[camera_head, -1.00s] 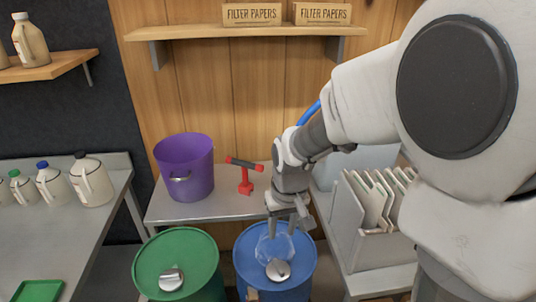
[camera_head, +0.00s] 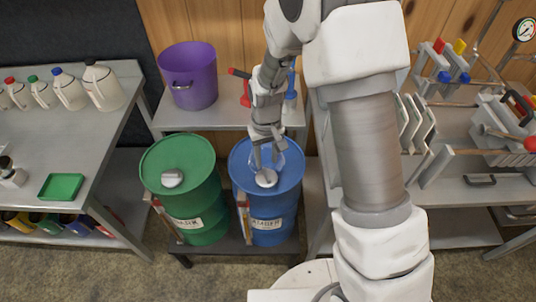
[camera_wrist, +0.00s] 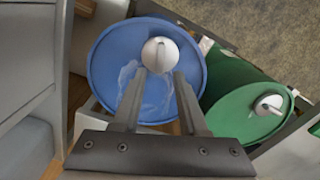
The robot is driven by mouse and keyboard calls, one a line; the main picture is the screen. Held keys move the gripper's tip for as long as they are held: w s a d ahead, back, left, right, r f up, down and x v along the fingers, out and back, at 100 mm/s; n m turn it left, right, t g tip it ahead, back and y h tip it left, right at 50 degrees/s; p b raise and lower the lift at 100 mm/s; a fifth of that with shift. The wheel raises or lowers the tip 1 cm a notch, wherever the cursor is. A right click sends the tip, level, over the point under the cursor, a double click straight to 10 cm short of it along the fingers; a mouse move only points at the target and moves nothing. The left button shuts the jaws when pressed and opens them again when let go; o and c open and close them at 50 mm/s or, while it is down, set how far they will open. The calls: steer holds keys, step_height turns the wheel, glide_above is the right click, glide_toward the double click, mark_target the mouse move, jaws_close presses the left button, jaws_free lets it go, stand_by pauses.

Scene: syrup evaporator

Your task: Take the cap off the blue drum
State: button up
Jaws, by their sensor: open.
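The blue drum (camera_head: 267,211) stands upright on a low stand, left of my arm in the head view. Its round silver cap (camera_head: 266,178) sits on the drum top, toward the front. In the wrist view the drum top (camera_wrist: 103,60) fills the upper middle, and the cap (camera_wrist: 160,54) lies just beyond my fingertips. A pale clear patch shows on the lid near the cap. My gripper (camera_head: 267,160) is open, pointing down over the drum top just behind the cap. In the wrist view its fingers (camera_wrist: 162,76) are apart with nothing held. Whether they touch the cap I cannot tell.
A green drum (camera_head: 190,212) with its own silver cap (camera_head: 172,179) stands close on the left. A purple pot (camera_head: 188,77) and a red tool (camera_head: 243,88) are on the shelf behind. A crowded bench is at right; a table (camera_head: 65,145) with jugs is at left.

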mark_target(266, 173)
step_height(266, 173, down, 7)
steer(key=b, duration=0.5)
steer(key=shift+f, duration=0.15)
steer(key=shift+s+d+f+b, duration=0.1)
steer(key=shift+s+f+b, duration=0.3)
steer(key=shift+f+b, duration=0.3)
steer(key=shift+f, duration=0.1)
jaws_close()
steer(key=shift+w+r+p, duration=0.25)
steer(key=shift+r+p, duration=0.65)
steer(key=shift+r, duration=0.15)
steer(key=shift+w+r+p, duration=0.15)
steer(key=shift+r+p, duration=0.9)
steer(key=shift+r, duration=0.55)
